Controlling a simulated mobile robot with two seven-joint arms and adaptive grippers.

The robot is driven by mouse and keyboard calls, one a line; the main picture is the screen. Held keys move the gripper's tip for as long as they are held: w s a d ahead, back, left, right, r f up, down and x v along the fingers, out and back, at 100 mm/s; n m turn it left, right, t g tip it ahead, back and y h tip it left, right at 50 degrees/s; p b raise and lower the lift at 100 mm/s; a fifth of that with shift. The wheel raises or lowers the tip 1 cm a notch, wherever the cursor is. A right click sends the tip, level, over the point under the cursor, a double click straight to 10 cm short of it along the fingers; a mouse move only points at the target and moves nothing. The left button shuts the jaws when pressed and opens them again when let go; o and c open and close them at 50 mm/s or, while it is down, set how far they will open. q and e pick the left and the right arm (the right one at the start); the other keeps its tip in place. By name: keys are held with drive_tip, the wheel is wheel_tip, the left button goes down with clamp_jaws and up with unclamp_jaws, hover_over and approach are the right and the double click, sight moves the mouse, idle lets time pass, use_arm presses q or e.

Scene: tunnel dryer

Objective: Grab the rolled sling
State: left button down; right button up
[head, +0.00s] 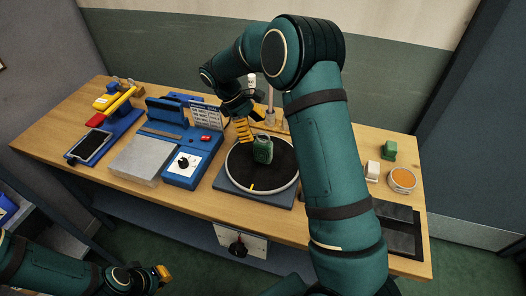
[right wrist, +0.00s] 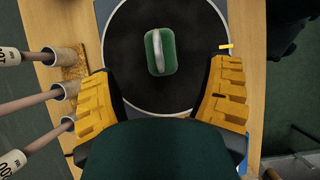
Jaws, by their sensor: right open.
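The rolled sling (head: 263,150) appears as a small green bundle with a pale band on the black round plate (head: 243,176). In the right wrist view the sling (right wrist: 167,50) lies ahead, between the lines of the two fingers. My right gripper (head: 243,130) is open and empty, with its yellow fingers (right wrist: 163,72) wide apart. It hangs above the plate's far side, apart from the sling. My left gripper (head: 162,272) is low at the left, in front of the bench; whether it is open cannot be made out.
A blue unit with a knob (head: 186,165) stands left of the plate. In the right wrist view several rods in cork-coloured holders (right wrist: 66,87) stand close by the left finger. A green block (head: 389,150) and an orange-topped round tin (head: 402,179) stand at the right.

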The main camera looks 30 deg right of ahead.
sight(261, 141)
drive_tip(key=shift+x, duration=3.35)
drive_tip(key=shift+w+a, duration=0.15)
drive_tip(key=shift+w, duration=0.05)
clamp_jaws()
